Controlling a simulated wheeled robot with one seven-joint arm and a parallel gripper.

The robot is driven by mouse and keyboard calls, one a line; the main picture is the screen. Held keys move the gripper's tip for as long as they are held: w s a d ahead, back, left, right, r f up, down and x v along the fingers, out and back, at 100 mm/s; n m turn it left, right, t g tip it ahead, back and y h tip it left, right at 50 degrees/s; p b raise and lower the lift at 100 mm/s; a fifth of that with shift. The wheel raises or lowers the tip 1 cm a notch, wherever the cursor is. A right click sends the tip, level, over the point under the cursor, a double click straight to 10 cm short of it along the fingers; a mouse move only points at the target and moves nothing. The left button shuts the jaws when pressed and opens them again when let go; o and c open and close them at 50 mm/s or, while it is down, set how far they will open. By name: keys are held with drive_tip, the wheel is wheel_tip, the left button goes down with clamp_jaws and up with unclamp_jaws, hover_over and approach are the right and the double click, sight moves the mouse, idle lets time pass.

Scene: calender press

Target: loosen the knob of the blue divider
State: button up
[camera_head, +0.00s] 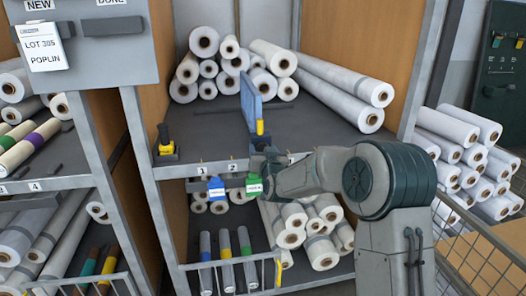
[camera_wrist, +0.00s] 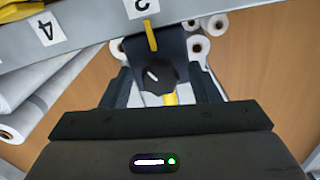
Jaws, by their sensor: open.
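The blue divider (camera_head: 251,101) stands upright on the shelf in the head view, with a yellow part at its foot. In the wrist view a black knob (camera_wrist: 154,78) with a white pointer mark sits in front of a dark bracket, with yellow parts above and below it. My gripper (camera_wrist: 158,72) is open, one finger on each side of the knob, with visible gaps. Nothing is held. In the head view my gripper (camera_head: 264,160) is at the shelf's front edge by the divider's foot, and hides the knob there.
The numbered shelf edge (camera_wrist: 75,38) crosses the top of the wrist view. A yellow-and-black fitting (camera_head: 165,145) stands at the shelf's left. White rolls (camera_head: 338,85) fill the shelf's back and right. Its front left is clear.

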drive_tip(key=c, duration=1)
drive_tip(key=shift+o, duration=0.2)
